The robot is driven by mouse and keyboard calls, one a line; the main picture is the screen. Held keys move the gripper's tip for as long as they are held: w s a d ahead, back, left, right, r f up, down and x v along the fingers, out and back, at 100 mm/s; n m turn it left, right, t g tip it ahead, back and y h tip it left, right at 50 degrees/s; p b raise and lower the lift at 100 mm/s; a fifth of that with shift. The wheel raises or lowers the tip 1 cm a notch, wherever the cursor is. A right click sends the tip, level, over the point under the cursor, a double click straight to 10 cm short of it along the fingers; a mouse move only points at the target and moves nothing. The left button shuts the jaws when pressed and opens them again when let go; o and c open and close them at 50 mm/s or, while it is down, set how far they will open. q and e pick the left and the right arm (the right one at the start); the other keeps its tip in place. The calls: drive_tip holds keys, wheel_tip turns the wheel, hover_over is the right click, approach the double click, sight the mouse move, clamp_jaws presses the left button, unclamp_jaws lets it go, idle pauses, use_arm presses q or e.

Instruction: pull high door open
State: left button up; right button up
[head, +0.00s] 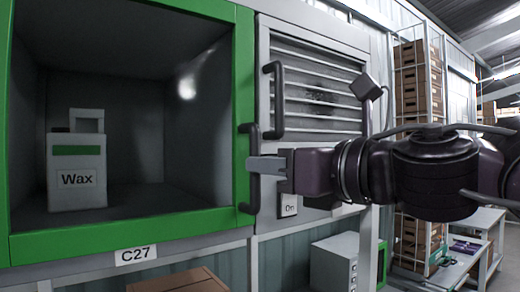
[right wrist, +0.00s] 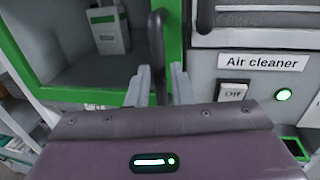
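The high door (head: 245,100) has a green frame around a clear pane and looks shut. A white container marked "Wax" (head: 76,175) stands behind it. The door's dark upright handle (head: 249,200) is on the right side of the frame. My right gripper (head: 262,164) comes in from the right at the handle's middle. In the right wrist view the handle (right wrist: 157,50) stands between the two pale fingers (right wrist: 160,88), with little gap beside it; the gripper looks shut on it. My left gripper is not in view.
A louvred panel (head: 310,90) with its own dark handle (head: 276,105) is close on the right. Below it are an "Air cleaner" label (right wrist: 262,63), a switch (right wrist: 232,92) and a green lamp (right wrist: 284,95). A cardboard box (head: 180,281) is below the door; shelved boxes (head: 415,85) stand right.

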sight(253, 201)
drive_tip(key=x, duration=0.3)
drive_tip(key=shift+w+a+f, duration=0.1)
drive_tip(key=shift+a+f, duration=0.05)
drive_tip(key=shift+a, duration=0.1)
drive_tip(key=shift+d, duration=0.25)
clamp_jaws()
